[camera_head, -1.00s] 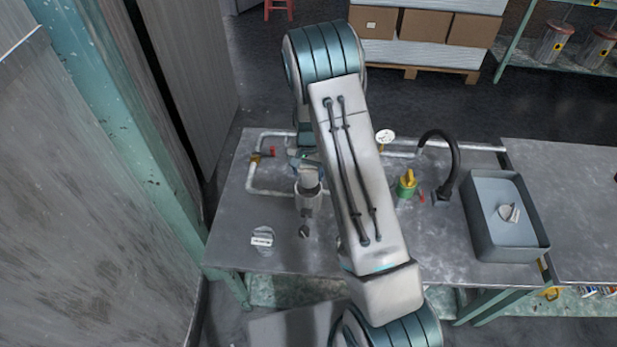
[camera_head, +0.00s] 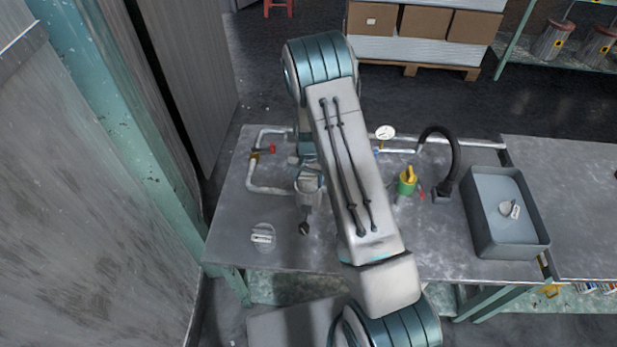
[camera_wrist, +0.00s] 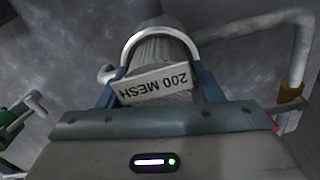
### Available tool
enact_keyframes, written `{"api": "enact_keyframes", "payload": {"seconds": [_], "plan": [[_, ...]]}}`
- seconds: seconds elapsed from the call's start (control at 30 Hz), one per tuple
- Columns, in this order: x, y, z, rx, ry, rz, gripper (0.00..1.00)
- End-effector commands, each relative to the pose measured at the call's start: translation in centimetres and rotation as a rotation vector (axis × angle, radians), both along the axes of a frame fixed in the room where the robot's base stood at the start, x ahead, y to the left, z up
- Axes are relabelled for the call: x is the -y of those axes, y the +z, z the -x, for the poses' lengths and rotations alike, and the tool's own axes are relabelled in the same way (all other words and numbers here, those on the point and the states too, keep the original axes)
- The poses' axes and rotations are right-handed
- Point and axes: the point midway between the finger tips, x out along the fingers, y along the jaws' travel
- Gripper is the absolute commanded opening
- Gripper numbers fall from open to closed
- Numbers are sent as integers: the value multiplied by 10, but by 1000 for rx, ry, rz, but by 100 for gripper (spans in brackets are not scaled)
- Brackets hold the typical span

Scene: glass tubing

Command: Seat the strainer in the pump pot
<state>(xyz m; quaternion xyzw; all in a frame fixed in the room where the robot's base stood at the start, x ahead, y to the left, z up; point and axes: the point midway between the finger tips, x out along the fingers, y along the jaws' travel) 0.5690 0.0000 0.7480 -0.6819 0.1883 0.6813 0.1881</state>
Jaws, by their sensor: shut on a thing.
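The strainer (camera_wrist: 165,55) is a grey cylinder with a pale loop and a tag reading "200 MESH". My gripper (camera_wrist: 160,92) is shut on it, with one blue finger on each side of the tag in the wrist view. In the head view the pump pot (camera_head: 306,197) is a grey upright body on the left part of the bench, with a dark knob below it. My gripper (camera_head: 308,174) is at the pot's top, partly behind my arm. The strainer's lower end and the pot's mouth are hidden, so I cannot tell how deep it sits.
A bent pipe (camera_head: 250,178) runs left of and behind the pot. A round lid-like disc (camera_head: 263,235) lies front left. To the right stand a green and yellow fitting (camera_head: 407,182), a black hose (camera_head: 456,160) and a grey bin (camera_head: 482,236) holding a small tagged part.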

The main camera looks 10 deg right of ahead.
Motion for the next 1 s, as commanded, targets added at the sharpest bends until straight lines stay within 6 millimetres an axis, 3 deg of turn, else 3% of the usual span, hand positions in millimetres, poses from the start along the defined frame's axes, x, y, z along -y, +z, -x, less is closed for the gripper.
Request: {"api": "enact_keyframes", "payload": {"seconds": [0.13, 0.17, 0.2, 0.23, 0.67, 0.83, 1.0], "plan": [[0, -1, 0, 0, 0, 0, 35], [0, -1, 0, 0, 0, 0, 68], [0, -1, 0, 0, 0, 0, 80], [0, -1, 0, 0, 0, 0, 82], [0, 9, 0, 0, 0, 0, 82], [0, 29, -1, 6, 0, 0, 82], [0, 63, -1, 5, 1, -1, 82]]}}
